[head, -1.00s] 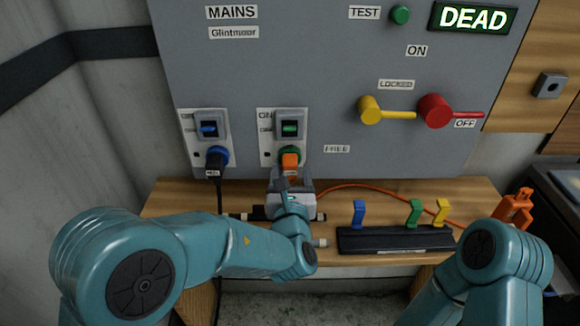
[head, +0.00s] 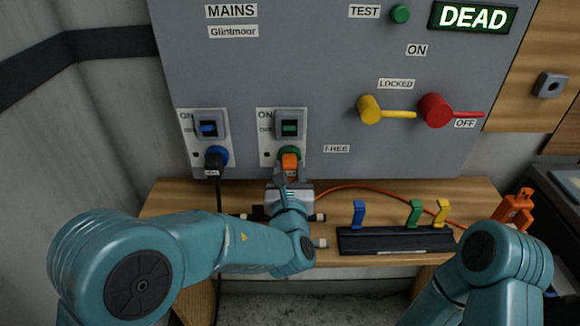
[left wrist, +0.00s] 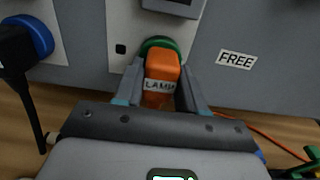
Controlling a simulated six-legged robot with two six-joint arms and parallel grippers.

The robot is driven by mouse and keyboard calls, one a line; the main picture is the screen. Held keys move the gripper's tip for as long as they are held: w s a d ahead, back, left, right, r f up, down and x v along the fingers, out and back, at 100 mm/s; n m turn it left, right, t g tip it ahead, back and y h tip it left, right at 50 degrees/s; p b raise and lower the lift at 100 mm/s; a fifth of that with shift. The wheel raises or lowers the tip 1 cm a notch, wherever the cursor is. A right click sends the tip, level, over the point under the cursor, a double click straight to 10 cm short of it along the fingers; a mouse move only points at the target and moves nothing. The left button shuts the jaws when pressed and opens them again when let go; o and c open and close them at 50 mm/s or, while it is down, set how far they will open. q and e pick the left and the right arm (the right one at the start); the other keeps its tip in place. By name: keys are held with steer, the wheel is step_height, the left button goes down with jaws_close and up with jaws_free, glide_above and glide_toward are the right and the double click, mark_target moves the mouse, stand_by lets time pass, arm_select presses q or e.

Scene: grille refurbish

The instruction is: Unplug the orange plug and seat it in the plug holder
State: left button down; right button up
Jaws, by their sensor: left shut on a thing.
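The orange plug (head: 289,162), labelled LAMP in the left wrist view (left wrist: 160,80), sits at the green-ringed socket (head: 290,150) under the right-hand switch on the grey panel. My left gripper (head: 291,180) is shut on it, with one finger on each side of the plug in the left wrist view (left wrist: 160,92). I see no clear gap between plug and socket. A black rack (head: 395,241) with blue, green and yellow upright clips stands on the wooden shelf; I cannot tell whether it is the plug holder. My right gripper is out of view.
A black plug (head: 216,158) sits in the blue socket to the left, its cable hanging down. An orange cable (head: 345,187) runs rightward over the shelf (head: 455,190). Yellow (head: 369,109) and red (head: 436,110) handles stick out of the panel. An orange object (head: 515,208) stands at right.

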arm_select(q)
steer(key=shift+s, duration=0.25)
steer(key=shift+s+b, duration=0.35)
steer(key=shift+b, duration=0.1)
steer(key=shift+s+b, duration=0.5)
steer(key=shift+s, duration=0.7)
